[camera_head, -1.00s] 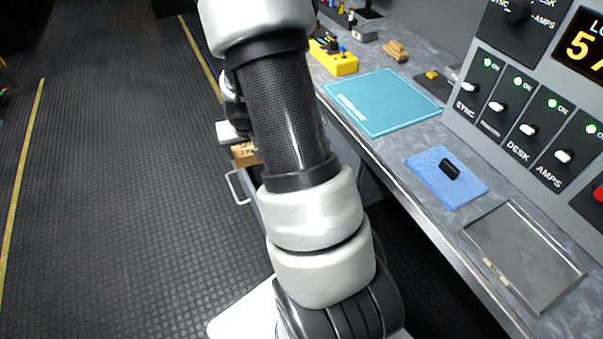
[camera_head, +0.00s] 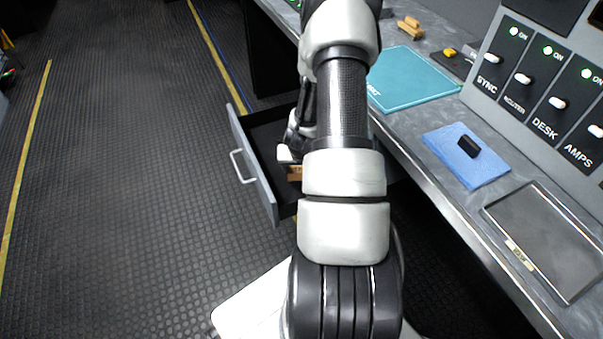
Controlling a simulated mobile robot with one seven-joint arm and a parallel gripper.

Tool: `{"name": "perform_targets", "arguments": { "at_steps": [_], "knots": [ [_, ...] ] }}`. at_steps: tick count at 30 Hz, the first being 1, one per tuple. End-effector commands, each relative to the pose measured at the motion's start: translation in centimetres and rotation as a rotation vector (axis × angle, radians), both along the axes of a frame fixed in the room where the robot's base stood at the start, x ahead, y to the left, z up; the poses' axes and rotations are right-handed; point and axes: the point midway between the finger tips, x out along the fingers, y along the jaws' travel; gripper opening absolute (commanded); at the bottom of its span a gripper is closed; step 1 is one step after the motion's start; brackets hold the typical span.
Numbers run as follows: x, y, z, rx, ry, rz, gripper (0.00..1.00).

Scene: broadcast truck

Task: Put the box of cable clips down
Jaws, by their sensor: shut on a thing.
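The box of cable clips (camera_head: 295,173) shows as a small tan-brown patch beside my arm, over the open drawer. My gripper (camera_head: 288,155) is mostly hidden behind my arm; a white part of it shows just above the box. It is shut on the box. Most of the box is hidden, and I cannot tell whether it touches the drawer floor.
A grey drawer (camera_head: 252,165) with a handle stands pulled out below the counter, its inside dark. Open floor lies left.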

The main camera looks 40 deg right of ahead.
Motion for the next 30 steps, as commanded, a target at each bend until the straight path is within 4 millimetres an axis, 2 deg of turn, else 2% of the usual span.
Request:
{"name": "perform_targets", "arguments": {
  "at_steps": [3,6,17,18,21,30],
  "knots": [
    [-0.1,0.0,-2.1,0.002,0.002,-0.002,0.42],
    [0.0,0.0,-3.1,0.001,0.001,-0.001,0.42],
    [0.0,0.0,-3.4,0.000,0.000,0.001,0.42],
    [0.0,0.0,-3.3,0.000,0.000,0.001,0.71],
    [0.0,0.0,-3.2,0.000,0.001,0.001,0.85],
    [0.0,0.0,-3.0,0.001,0.001,0.000,0.85]
  ]
}}
